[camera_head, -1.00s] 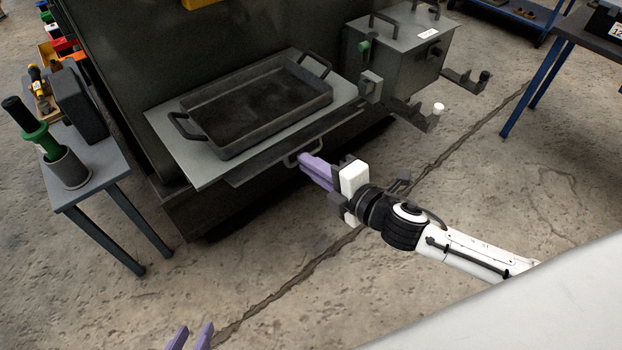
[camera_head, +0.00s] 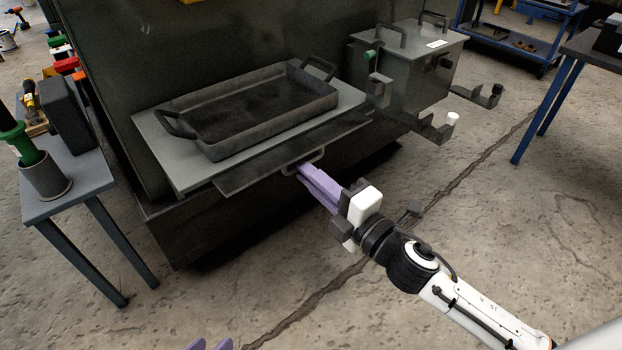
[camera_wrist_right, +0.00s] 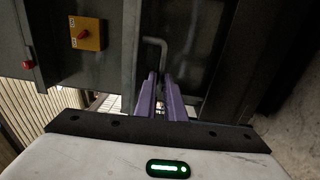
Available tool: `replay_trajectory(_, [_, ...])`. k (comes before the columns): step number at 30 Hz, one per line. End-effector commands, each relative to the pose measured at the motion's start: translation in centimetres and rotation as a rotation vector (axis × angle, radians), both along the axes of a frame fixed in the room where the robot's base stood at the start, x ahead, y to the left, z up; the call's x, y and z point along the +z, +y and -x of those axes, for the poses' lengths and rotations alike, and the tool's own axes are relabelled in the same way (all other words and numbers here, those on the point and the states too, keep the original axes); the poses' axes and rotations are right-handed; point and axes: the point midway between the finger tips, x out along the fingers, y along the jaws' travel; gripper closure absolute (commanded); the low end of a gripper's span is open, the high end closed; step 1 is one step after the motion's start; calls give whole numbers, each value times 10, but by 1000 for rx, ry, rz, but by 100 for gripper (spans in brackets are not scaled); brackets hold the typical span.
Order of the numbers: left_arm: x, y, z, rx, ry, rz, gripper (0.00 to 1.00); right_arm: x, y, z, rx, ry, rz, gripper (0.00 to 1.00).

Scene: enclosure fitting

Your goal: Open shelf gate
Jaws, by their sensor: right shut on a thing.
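The shelf gate (camera_head: 262,167) is a dark flat panel along the front edge of the grey shelf (camera_head: 160,130), with a grey bar handle (camera_head: 318,156) on its front. My right gripper (camera_head: 305,172) has its purple fingers shut on this handle. In the right wrist view the handle (camera_wrist_right: 162,50) runs down between the purple fingertips (camera_wrist_right: 160,82), against the dark panel.
A dark tray (camera_head: 255,112) with two handles sits on the shelf. Right of it, a grey box (camera_head: 415,75) and brackets (camera_head: 440,130) stick out. A side table (camera_head: 75,190) with a green-handled tool (camera_head: 22,145) stands left. The floor in front is clear.

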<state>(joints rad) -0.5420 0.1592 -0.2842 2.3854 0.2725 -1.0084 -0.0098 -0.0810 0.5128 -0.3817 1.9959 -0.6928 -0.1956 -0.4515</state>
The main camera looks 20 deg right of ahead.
Motion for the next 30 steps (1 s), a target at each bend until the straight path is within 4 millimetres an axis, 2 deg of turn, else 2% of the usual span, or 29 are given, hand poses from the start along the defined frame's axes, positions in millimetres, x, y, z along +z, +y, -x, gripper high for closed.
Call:
replay_trajectory(7, [0, 0, 0, 0, 0, 0, 69, 2, -1, -1, -2, -3, 0, 100])
replay_trajectory(8, [0, 0, 0, 0, 0, 0, 69, 2, -1, -1, -2, -4, -1, 86])
replay_trajectory(10, [0, 0, 0, 1, 0, -1, 69, 2, -1, -1, -2, -3, 0, 74])
replay_trajectory(11, [0, 0, 0, 1, 0, -1, 69, 2, -1, -1, -2, -3, 0, 72])
replay_trajectory(24, [0, 1, 0, 1, 0, -1, 69, 1, 0, 1, 0, -1, 0, 72])
replay_trajectory(30, [1, 1, 0, 2, 0, -5, 69, -1, -6, 18, 0, 3, -3, 72])
